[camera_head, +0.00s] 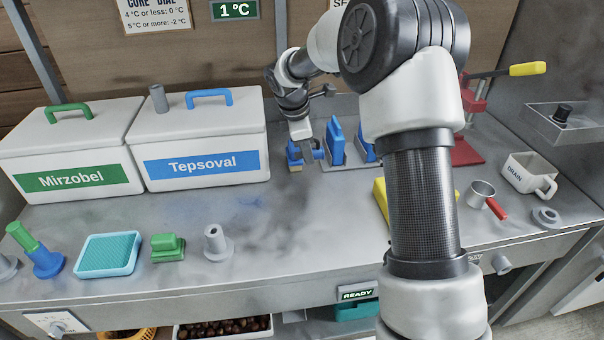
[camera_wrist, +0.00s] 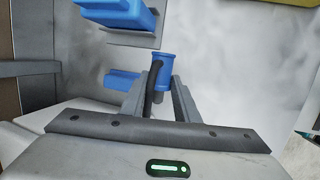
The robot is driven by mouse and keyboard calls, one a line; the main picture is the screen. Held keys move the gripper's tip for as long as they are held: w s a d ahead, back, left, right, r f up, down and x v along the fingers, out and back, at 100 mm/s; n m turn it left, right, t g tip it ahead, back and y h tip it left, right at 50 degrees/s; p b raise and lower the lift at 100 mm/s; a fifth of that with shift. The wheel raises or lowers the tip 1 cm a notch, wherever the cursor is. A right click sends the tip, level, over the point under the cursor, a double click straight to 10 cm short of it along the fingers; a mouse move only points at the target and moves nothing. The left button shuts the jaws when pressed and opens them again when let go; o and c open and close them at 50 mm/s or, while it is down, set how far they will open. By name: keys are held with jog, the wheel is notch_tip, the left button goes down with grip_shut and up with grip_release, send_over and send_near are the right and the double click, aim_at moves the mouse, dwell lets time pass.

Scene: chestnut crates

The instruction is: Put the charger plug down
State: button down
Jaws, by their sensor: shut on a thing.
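The charger plug appears to be the blue piece (camera_wrist: 163,66) with a dark part, between my fingers in the wrist view. My gripper (camera_wrist: 160,95) is shut on it. Whether the plug touches the counter is hidden.
Blue upright blocks (camera_head: 336,142) on grey plates stand just right of my gripper. The Tepsoval box (camera_head: 205,140) stands close on the left, the Mirzobel box (camera_head: 70,150) beyond it. A red stand (camera_head: 466,150) is at the right. The counter's front middle is clear.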

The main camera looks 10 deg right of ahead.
aim_at(309, 180)
notch_tip(309, 180, down, 8)
jog(key=shift+r+b, duration=0.15)
jog(key=shift+b, duration=0.4)
jog(key=shift+f, duration=0.2)
jog(key=c, duration=1.6)
grip_release()
jog(key=shift+c, duration=0.2)
jog(key=shift+r, duration=0.1)
